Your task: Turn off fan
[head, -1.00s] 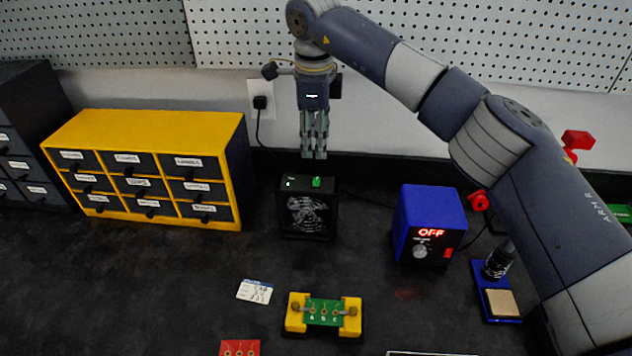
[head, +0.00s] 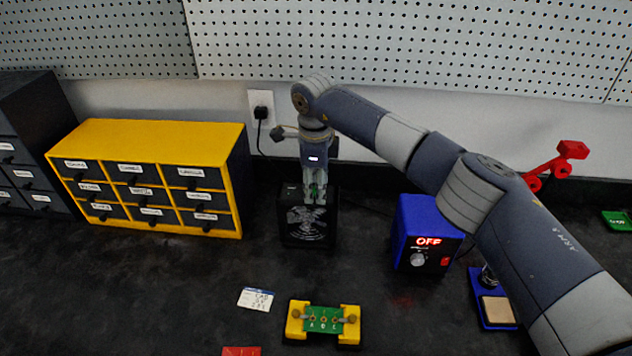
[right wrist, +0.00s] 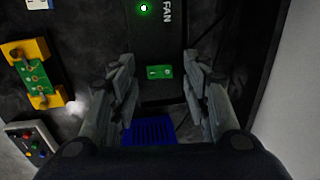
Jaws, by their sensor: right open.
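The fan is a black box (head: 308,228) with a round grille on its front, standing at the back middle of the table in the head view. Its top shows in the right wrist view with the word FAN, a lit green light (right wrist: 144,8) and a green switch (right wrist: 159,72). My right gripper (head: 315,198) points down at the fan's top. In the right wrist view my right gripper (right wrist: 160,100) is open, with a finger on each side of the green switch and nothing held. I cannot tell whether the fingertips touch it. My left gripper is not in view.
A yellow drawer cabinet (head: 145,128) stands left of the fan. A blue power box (head: 412,225) reading OFF stands to its right. A green board in a yellow holder (head: 296,322) and a white card (head: 256,298) lie in front. The wall is close behind.

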